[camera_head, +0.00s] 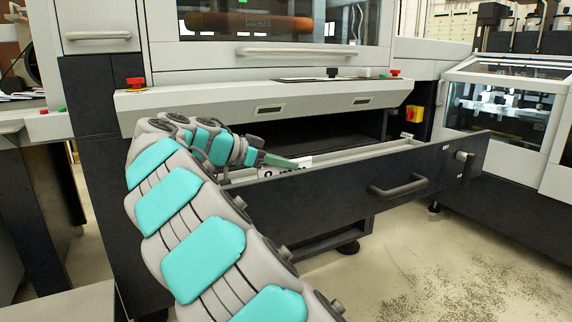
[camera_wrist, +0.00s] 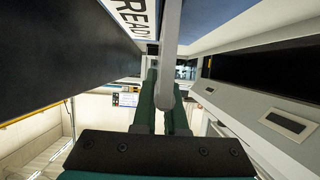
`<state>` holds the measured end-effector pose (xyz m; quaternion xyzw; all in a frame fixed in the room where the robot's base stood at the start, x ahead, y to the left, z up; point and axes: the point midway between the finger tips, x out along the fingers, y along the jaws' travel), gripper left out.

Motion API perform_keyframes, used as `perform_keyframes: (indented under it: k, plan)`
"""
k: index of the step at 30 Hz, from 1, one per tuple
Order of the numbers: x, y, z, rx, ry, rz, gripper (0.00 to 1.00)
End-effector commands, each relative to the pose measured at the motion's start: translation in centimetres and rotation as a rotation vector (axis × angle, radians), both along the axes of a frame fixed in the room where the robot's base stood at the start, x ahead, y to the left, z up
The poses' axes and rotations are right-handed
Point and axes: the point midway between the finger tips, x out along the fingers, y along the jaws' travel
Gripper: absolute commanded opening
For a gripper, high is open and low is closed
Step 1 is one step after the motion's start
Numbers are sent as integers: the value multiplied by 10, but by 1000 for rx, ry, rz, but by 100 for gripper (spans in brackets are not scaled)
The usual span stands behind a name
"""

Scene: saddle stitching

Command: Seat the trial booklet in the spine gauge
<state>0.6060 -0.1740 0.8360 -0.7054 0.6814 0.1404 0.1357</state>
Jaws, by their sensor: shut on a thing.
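My gripper (camera_head: 284,161) reaches over the open drawer (camera_head: 345,182) in front of the press in the head view. In the wrist view its green fingers (camera_wrist: 161,78) point away from the camera, closed about a pale grey bar (camera_wrist: 170,45) with a rounded near end. I cannot tell what this bar belongs to. A white card (camera_head: 303,160) with dark print shows by the fingertips. A white panel reading "READY" (camera_wrist: 131,14) shows at the top of the wrist view. I cannot clearly make out the trial booklet or the spine gauge.
The drawer's dark front has a grey handle (camera_head: 398,187) and stands out over the floor. The dark opening (camera_head: 340,135) behind it lies under the press body (camera_head: 260,100). A lit machine (camera_head: 505,110) stands to the right. The floor (camera_head: 440,265) at front right is clear.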

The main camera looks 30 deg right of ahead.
Motion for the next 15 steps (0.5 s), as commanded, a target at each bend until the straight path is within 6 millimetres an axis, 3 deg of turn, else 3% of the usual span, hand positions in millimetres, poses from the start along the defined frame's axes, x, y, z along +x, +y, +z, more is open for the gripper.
perform_keyframes:
  k: [2, 3, 10, 15]
  plan:
    - [0, 0, -4, 0, 0, 0, 0]
    - [0, 0, -2, 0, 0, 0, 13]
    - [0, 0, -2, 0, 0, 0, 39]
    - [0, 0, -2, 0, 0, 0, 39]
